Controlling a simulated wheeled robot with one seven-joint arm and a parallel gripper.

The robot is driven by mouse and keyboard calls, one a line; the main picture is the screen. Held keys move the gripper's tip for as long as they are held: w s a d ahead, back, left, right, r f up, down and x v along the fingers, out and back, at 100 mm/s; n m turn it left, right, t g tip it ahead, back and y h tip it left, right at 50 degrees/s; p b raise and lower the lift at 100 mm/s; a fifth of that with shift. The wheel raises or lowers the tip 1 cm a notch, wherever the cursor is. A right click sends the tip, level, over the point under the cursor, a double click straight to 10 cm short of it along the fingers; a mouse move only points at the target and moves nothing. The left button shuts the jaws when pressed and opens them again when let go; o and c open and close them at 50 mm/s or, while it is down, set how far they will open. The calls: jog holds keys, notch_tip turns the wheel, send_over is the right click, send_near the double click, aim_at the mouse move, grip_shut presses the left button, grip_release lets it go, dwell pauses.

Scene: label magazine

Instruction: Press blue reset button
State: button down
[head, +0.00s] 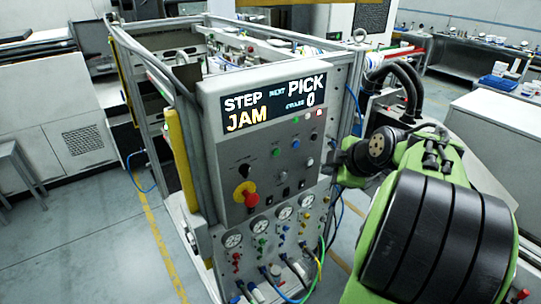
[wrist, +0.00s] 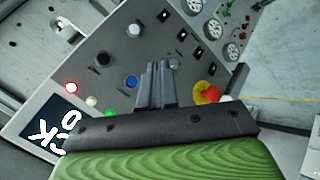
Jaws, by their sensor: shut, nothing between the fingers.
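The blue button (head: 296,144) is a small round cap on the grey control panel, below the display. It also shows in the wrist view (wrist: 131,82), uncovered, just left of my fingers. My gripper (wrist: 158,72) is shut and empty, its fingers together in front of the panel. In the wrist view the fingertips appear to the right of the blue button, and no contact with it can be seen. In the head view my arm reaches in from the right, at the panel's right side.
A red mushroom knob on a yellow base (head: 246,195) sits lower on the panel. The display (head: 273,103) reads STEP, PICK and JAM. Red, white and green round caps show near it. Gauges (head: 258,226) and hoses fill the lower panel.

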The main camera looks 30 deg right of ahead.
aim_at(296, 144)
jog(key=w+p, duration=0.2)
jog(key=w, duration=0.6)
jog(key=shift+w+d+p, duration=0.25)
jog(key=shift+w+p, duration=0.05)
dwell(2.0)
jog(key=shift+w, duration=0.45)
jog(key=shift+w, duration=0.35)
dwell(0.4)
jog(key=shift+s, duration=0.1)
jog(key=shift+s+b, duration=0.65)
jog(key=shift+s, duration=0.05)
